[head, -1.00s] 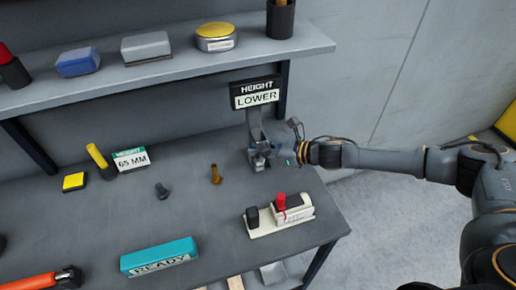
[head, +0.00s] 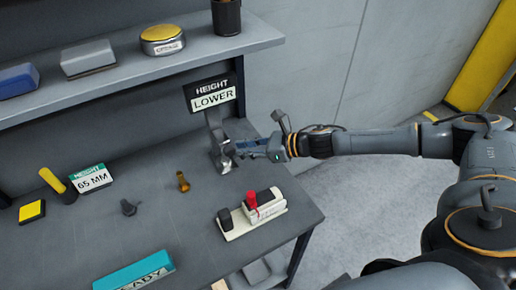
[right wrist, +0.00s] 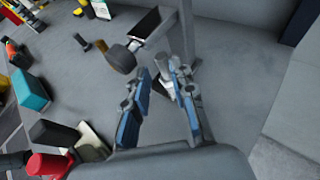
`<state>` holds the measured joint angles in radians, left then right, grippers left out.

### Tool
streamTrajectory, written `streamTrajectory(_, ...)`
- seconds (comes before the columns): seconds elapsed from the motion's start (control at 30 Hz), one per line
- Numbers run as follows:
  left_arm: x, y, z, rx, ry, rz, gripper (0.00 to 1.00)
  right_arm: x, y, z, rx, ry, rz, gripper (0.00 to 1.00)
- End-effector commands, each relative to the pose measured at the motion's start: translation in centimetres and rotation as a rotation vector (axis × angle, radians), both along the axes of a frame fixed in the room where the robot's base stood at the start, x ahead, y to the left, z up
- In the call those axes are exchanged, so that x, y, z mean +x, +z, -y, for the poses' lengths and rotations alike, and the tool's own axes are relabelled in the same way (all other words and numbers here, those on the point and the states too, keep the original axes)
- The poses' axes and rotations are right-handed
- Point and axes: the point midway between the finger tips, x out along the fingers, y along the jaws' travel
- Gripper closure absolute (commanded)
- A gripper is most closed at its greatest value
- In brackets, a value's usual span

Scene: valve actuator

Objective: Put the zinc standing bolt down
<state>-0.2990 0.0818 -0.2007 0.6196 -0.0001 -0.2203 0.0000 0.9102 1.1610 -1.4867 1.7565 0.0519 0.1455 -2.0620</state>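A small silvery piece (head: 225,167) stands at the foot of the height gauge (head: 215,132); it may be the zinc bolt, but it is too small to be sure. My right gripper (head: 240,148) is just right of it. In the right wrist view its blue-padded fingers (right wrist: 160,95) are spread, and a pale piece shows beyond and between them. I see nothing gripped. On the table, a dark grey bolt (head: 129,207) and a brass bolt (head: 182,182) are left of the gauge. My left gripper is out of view.
A cream fixture with a red lever (head: 252,205) sits in front of the gauge, near the table's right edge. A teal READY block (head: 135,272) is at the front. A 65 MM sign (head: 90,178) and a yellow block (head: 31,211) are left. A shelf (head: 120,77) hangs behind.

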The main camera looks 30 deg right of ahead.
Motion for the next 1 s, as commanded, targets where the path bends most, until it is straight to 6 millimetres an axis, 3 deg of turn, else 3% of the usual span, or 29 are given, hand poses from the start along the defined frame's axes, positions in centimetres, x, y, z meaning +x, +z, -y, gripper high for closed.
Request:
streamTrajectory(0.1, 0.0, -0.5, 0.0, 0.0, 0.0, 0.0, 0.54, -1.5, 0.7, 1.7, -0.002, -0.002, -0.001, 0.75)
streamTrajectory(0.3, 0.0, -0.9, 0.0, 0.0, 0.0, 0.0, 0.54, -2.9, 1.7, 3.2, 0.0, -0.001, 0.0, 0.75)
streamTrajectory(1.0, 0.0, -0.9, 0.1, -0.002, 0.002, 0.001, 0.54, -3.3, 2.0, 3.5, 0.0, 0.001, -0.001, 0.75)
